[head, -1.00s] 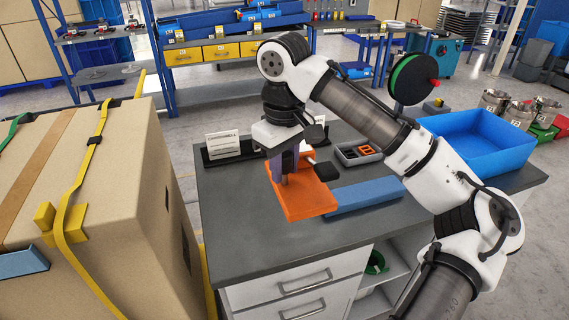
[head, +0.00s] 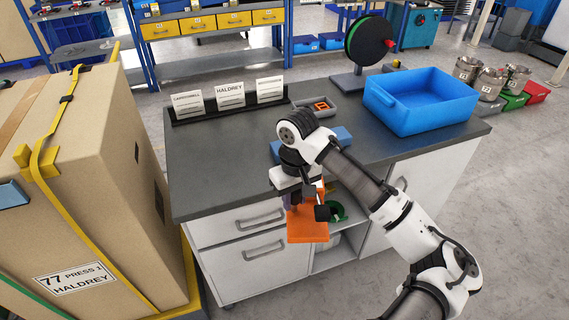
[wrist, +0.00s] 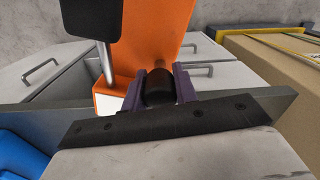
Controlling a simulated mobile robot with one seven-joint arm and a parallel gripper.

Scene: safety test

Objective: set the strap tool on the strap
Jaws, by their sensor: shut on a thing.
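My gripper (head: 298,193) is shut on the orange strap tool (head: 307,224) and holds it in the air in front of the workbench drawers. In the wrist view the purple fingers (wrist: 160,90) close around a dark round grip, with the orange plate (wrist: 158,35) and a black-ended lever (wrist: 92,20) beyond. A yellow strap (head: 46,140) runs over the large cardboard box (head: 100,200) at the left, with a black buckle (head: 66,98) and a yellow block on it. A green strap (head: 40,306) shows low on the box. The tool is well apart from both straps.
The grey workbench (head: 220,150) carries three name cards (head: 230,95), a blue bin (head: 420,100), a small grey tray (head: 320,106), a blue bar and a reel (head: 370,40). The box bears a label (head: 75,279) reading "77 PRESS 1 HALDREY". A gap separates box and bench.

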